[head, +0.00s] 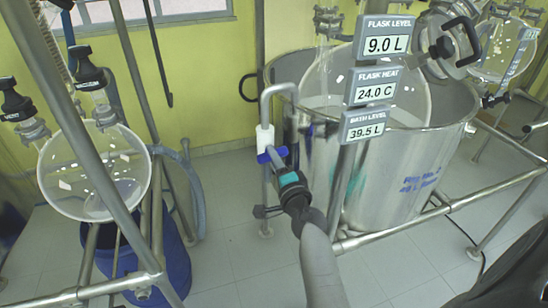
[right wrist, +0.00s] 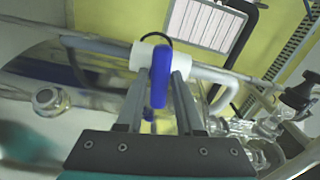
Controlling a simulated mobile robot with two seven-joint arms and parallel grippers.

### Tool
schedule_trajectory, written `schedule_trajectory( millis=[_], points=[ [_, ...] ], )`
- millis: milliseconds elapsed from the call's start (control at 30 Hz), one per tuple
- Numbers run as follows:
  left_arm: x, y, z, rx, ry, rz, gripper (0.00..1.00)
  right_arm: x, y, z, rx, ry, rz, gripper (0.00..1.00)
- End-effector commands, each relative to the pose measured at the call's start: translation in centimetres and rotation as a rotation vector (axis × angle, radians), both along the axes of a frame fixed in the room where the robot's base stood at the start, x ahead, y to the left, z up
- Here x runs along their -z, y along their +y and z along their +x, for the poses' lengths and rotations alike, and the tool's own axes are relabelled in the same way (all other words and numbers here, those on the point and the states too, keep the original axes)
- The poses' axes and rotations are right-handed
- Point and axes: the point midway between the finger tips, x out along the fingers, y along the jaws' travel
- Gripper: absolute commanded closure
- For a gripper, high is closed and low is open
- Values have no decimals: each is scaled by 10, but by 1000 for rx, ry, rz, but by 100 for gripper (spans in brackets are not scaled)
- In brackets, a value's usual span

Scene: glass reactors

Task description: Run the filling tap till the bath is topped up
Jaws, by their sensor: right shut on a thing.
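The filling tap has a white body (head: 265,137) on a grey pipe (head: 266,105) that bends over the bath's rim. Its blue handle (head: 264,157) also shows in the right wrist view (right wrist: 159,78), crosswise to the pipe there. My right gripper (head: 277,157) is shut on the blue handle, one finger on each side of it. The bath (head: 375,180) is a large steel tub around a round glass flask (head: 405,98). The bath level display (head: 366,127) reads 39.5 L. The water surface and any stream from the spout are not clear. My left gripper is not in view.
The flask level display (head: 386,44) reads 9.0 L and the flask heat display (head: 376,92) 24.0 C. A second glass flask (head: 95,172) hangs in a metal frame at left above a blue drum (head: 170,255). Frame rails (head: 480,200) surround the bath. Tiled floor (head: 240,240) is clear between.

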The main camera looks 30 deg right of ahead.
Motion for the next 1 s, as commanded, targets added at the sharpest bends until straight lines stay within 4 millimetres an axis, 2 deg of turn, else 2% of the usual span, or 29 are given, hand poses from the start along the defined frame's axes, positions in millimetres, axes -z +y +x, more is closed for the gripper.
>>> schedule_trajectory(
  millis=[400,867,900,1000],
  points=[
    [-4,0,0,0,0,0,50,1,0,0,0,-38,166,100],
    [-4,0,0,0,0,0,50,1,0,0,0,-42,180,100],
    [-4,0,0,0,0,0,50,1,0,0,0,-41,180,61],
    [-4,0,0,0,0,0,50,1,0,0,0,-42,179,50]
  ],
)
